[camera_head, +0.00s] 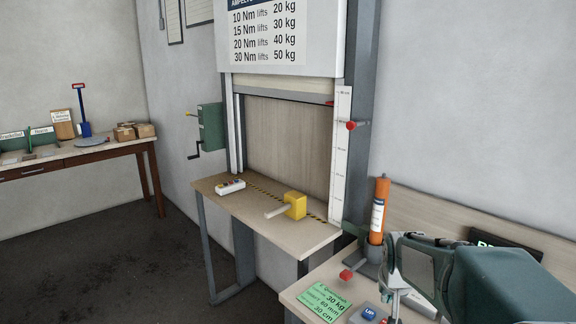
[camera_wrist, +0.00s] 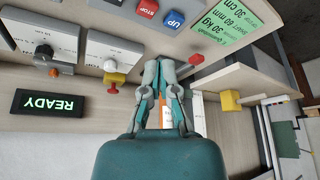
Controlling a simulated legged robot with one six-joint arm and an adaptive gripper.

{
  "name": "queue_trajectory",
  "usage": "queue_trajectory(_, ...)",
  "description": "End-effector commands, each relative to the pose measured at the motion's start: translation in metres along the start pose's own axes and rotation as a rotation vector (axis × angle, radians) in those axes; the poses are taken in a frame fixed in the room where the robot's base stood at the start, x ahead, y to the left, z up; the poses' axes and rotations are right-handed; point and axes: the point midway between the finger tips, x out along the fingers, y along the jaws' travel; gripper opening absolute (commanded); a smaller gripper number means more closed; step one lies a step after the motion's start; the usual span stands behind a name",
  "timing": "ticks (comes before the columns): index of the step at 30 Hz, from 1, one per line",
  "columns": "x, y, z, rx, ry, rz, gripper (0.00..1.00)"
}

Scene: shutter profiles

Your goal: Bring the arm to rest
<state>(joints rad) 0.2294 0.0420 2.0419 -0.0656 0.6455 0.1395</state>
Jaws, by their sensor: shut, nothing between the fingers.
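My arm reaches in from the lower right in the head view, over the right-hand bench. My gripper (camera_head: 394,292) is at its end, partly cut by the view. In the wrist view my gripper (camera_wrist: 159,66) shows its two grey-green fingers together at the tips, with nothing held. It hangs above the bench, apart from the control boxes. An orange cylinder (camera_head: 379,210) with a white label stands upright just left of my arm; part of its orange and white surface (camera_wrist: 165,112) shows behind my fingers in the wrist view.
A green card (camera_head: 324,297) and a blue UP button (camera_head: 369,313) are on the near bench. The wrist view shows a STOP button (camera_wrist: 148,7) and a READY display (camera_wrist: 49,103). A yellow block (camera_head: 295,205) sits on the shutter's bench. The floor at left is clear.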

Motion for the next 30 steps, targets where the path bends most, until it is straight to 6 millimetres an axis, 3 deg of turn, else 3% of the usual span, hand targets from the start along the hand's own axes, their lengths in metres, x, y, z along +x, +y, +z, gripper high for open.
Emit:
queue_trajectory(1,-0.02,-0.007,0.011,-0.02,0.013,-0.01,0.0)
queue_trajectory(6,-0.066,-0.022,0.051,-0.085,0.029,-0.041,0.0)
queue_trajectory(15,-0.124,-0.036,0.133,-0.202,0.059,-0.098,0.0)
queue_trajectory(22,-0.143,-0.037,0.187,-0.275,0.075,-0.135,0.0)
queue_trajectory(30,-0.146,-0.037,0.2,-0.293,0.075,-0.144,0.0)
